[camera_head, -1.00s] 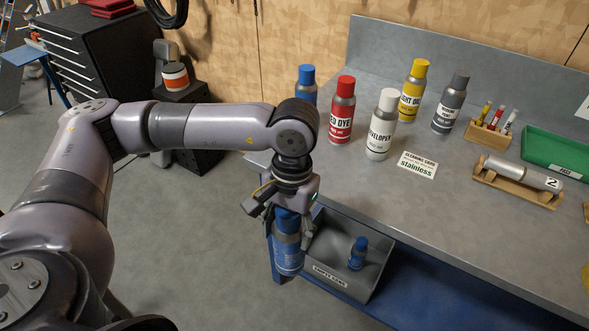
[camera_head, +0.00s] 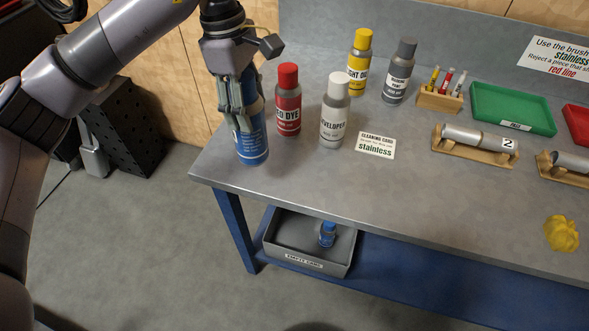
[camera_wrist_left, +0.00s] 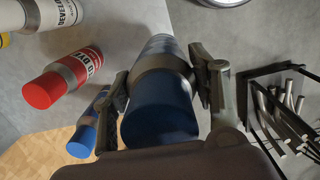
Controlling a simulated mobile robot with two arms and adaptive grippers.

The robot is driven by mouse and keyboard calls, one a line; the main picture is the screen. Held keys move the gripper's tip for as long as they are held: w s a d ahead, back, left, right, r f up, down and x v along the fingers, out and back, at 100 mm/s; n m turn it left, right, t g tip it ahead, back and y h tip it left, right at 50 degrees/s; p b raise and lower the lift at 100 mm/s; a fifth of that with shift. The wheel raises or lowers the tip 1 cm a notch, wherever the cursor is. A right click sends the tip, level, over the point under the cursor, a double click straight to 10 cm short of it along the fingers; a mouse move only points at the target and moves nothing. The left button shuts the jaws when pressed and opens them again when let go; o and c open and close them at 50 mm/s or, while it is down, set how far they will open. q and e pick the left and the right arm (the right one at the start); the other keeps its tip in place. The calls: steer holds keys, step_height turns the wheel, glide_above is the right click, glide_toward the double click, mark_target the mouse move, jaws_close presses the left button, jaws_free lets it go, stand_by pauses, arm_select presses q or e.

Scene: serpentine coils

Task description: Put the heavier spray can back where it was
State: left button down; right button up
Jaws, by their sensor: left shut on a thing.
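My left gripper (camera_head: 240,122) is shut on a blue spray can (camera_head: 252,148), held upright at the left end of the bench. I cannot tell whether its base touches the top. In the left wrist view its dark blue cap (camera_wrist_left: 158,118) sits between the two fingers. A second blue-capped can (camera_wrist_left: 84,138) shows beside the red dye can (camera_wrist_left: 62,80) in that view; the gripper mostly hides it in the head view. The red dye can (camera_head: 288,105) stands just right of the held can. My right gripper is out of view.
The white developer can (camera_head: 334,115), yellow light oil can (camera_head: 359,65) and grey can (camera_head: 399,72) stand to the right. A cleaning card (camera_head: 375,145) lies before them. Below the bench (camera_head: 400,215) is a grey empty-cans bin (camera_head: 285,238) with a small blue can (camera_head: 327,235).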

arm_select(q)
steer(key=w+d+r+n+t+p, duration=0.1)
steer(key=w+d+r+n, duration=0.2)
steer(key=d+r+n, duration=0.65)
step_height(320, 180, down, 20)
steer(key=a+p, duration=0.1)
steer(key=p, duration=0.5)
steer(key=c, duration=0.6)
jaws_free()
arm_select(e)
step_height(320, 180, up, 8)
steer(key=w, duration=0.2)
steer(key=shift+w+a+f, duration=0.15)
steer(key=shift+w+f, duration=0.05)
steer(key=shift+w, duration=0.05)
arm_select(q)
steer(key=shift+r, duration=0.1)
